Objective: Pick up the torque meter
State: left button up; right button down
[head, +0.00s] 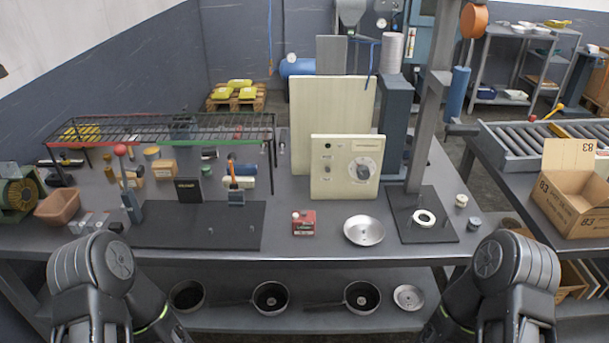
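A cream box with a round dial (343,168) and small buttons stands upright near the middle of the workbench (310,251). A small red box with a white knob on top (304,224) sits in front of it, near the front edge. The labels are too small to read, so I cannot tell for sure which one is the torque meter. My two arms show at the lower left and lower right, in front of the bench. Neither gripper is in view, and nothing touches either box.
A shallow metal dish (364,230) lies right of the red box. A grey press stand (427,212) rises farther right. A black plate (198,226) and a wire rack (165,128) are on the left. Several pans (270,298) are on the lower shelf. A cardboard box (574,197) stands far right.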

aim_at(306, 225)
jog(key=l, duration=0.6)
jog(key=i+l, duration=0.15)
jog(key=l, duration=1)
jog(key=i+z, duration=0.05)
